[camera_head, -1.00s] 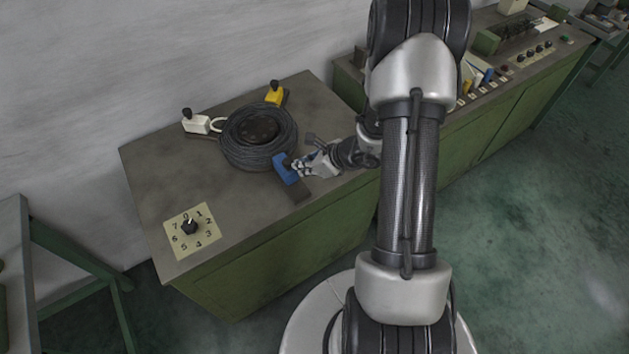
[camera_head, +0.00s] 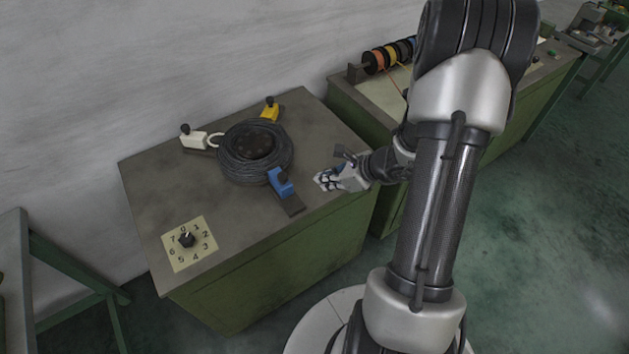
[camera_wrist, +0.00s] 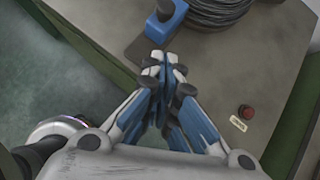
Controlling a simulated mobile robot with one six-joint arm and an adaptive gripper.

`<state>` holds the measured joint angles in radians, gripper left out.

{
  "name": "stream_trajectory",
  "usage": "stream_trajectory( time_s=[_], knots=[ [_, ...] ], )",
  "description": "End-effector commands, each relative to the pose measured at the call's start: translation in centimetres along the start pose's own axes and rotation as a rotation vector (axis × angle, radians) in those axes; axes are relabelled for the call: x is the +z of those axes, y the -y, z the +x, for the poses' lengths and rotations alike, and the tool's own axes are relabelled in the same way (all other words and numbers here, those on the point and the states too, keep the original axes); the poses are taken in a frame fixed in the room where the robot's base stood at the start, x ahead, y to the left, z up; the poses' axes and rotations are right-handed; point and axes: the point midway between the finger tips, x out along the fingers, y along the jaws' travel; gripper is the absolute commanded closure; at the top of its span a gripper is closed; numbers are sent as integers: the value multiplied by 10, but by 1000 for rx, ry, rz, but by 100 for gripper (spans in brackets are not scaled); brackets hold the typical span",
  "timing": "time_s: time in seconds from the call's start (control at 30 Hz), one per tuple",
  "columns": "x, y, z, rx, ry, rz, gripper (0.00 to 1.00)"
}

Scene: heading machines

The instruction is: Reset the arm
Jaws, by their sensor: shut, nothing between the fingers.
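My gripper (camera_head: 322,181) is over the right part of the grey machine top (camera_head: 160,215). It is shut and empty, to the right of the blue clamp block (camera_head: 279,183) and apart from it. In the wrist view the fingertips (camera_wrist: 164,62) meet, with the blue block (camera_wrist: 165,22) beyond them near the top edge. My arm reaches in from the right side of the head view.
A black cable coil (camera_head: 238,165) lies between the white block (camera_head: 197,140), the yellow block (camera_head: 270,110) and the blue block. A numbered dial (camera_head: 187,240) is at the front left. A red button (camera_wrist: 246,111) shows in the wrist view. Another bench with colored spools (camera_head: 375,60) stands behind right.

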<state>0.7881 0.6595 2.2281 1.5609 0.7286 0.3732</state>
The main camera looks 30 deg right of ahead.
Motion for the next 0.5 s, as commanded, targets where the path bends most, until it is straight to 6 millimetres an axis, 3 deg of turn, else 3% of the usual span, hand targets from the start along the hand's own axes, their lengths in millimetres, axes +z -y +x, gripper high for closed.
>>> stream_trajectory(
  time_s=[0.17, 0.5],
  knots=[
    [0, 0, -19, -2, 0, 2, 100],
    [5, -3, -23, 8, 0, -30, 100]
  ],
)
